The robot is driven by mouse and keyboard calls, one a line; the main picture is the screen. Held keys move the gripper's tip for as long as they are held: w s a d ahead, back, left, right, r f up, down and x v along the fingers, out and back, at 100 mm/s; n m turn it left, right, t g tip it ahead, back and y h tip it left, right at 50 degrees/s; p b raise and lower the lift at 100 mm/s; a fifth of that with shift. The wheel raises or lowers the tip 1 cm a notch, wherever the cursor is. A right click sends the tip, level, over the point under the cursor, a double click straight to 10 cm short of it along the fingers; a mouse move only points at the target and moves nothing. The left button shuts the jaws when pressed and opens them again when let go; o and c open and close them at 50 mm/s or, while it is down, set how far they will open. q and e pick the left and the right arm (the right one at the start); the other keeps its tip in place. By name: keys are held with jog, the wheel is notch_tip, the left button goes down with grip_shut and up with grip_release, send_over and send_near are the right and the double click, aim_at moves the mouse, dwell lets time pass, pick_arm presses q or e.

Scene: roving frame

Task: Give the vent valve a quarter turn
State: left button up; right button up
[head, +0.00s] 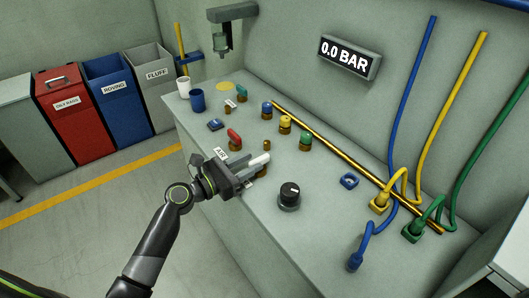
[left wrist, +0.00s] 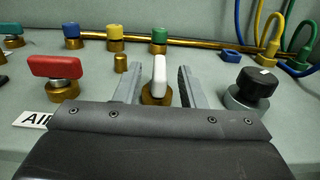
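A valve with a white handle (left wrist: 159,75) on a brass base stands on the bench; I take it as the vent valve, though no label shows on it. My left gripper (left wrist: 160,88) is open, with one finger on each side of the white handle and a gap on both sides. The handle is seen end-on there, pointing toward the wrist. In the head view my left gripper (head: 256,170) hides the valve's base, and the white handle (head: 260,160) shows between the fingers. My right gripper is not in view.
A red-handled valve (head: 234,138) with an AIR label (head: 221,154) stands to the left. A black knob (head: 289,194) stands to the right. A brass pipe (head: 340,157) and coloured hoses lie behind. The wall display (head: 346,57) reads 0.0 BAR.

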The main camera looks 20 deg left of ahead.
aim_at(264, 155)
pick_arm(q)
jog(key=x, duration=0.5)
jog(key=shift+w+d, duration=0.25)
jog(key=shift+w, duration=0.05)
grip_shut()
